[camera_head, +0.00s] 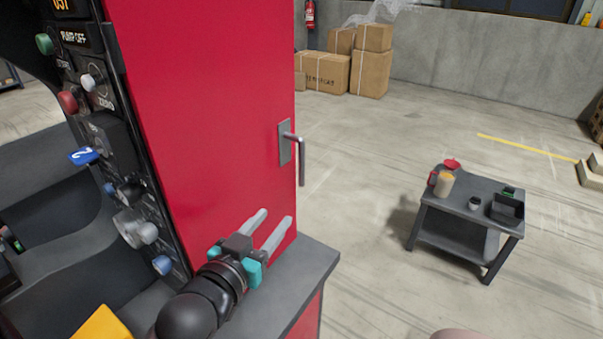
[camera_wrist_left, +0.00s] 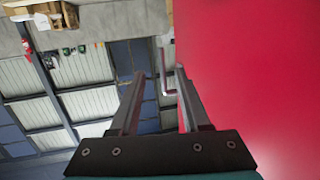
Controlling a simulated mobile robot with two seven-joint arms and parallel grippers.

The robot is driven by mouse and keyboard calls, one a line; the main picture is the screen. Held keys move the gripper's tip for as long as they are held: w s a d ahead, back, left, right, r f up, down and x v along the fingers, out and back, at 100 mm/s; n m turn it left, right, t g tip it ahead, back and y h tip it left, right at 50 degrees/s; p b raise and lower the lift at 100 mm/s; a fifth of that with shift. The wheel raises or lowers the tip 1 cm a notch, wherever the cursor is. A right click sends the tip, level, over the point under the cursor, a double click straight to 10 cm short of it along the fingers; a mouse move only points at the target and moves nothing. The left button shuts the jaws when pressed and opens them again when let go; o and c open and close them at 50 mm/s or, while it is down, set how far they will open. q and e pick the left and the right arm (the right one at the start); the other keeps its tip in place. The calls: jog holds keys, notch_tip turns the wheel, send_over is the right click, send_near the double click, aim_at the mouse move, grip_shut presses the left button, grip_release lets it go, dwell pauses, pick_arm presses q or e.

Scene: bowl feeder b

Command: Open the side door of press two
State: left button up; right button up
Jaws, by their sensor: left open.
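The press's red side door (camera_head: 210,110) looks shut in the head view. A grey lever handle (camera_head: 300,160) on a dark plate sits near its right edge and hangs downward. My left gripper (camera_head: 277,216) is in front of the red panel, lower and to the left of the handle in the picture. Its two fingers are apart with nothing between them. In the left wrist view the open fingers (camera_wrist_left: 160,75) point past the red panel (camera_wrist_left: 250,70), and the handle (camera_wrist_left: 164,75) shows beyond, between them. My right gripper is out of view.
A control panel (camera_head: 100,110) with knobs and buttons stands left of the door. A grey ledge (camera_head: 300,275) lies below the gripper. A small dark table (camera_head: 460,205) with containers stands at right. Boxes (camera_head: 370,70) stand by the back wall. The floor between is clear.

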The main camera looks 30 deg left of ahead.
aim_at(301, 160)
pick_arm(q)
notch_tip(301, 160, up, 5)
jog(key=t, duration=0.2)
jog(key=w, duration=1)
jog(key=w+a, duration=0.1)
jog(key=w, duration=0.4)
jog(key=shift+w+f, duration=0.1)
jog(key=shift+f, duration=0.1)
grip_shut()
dwell(0.9)
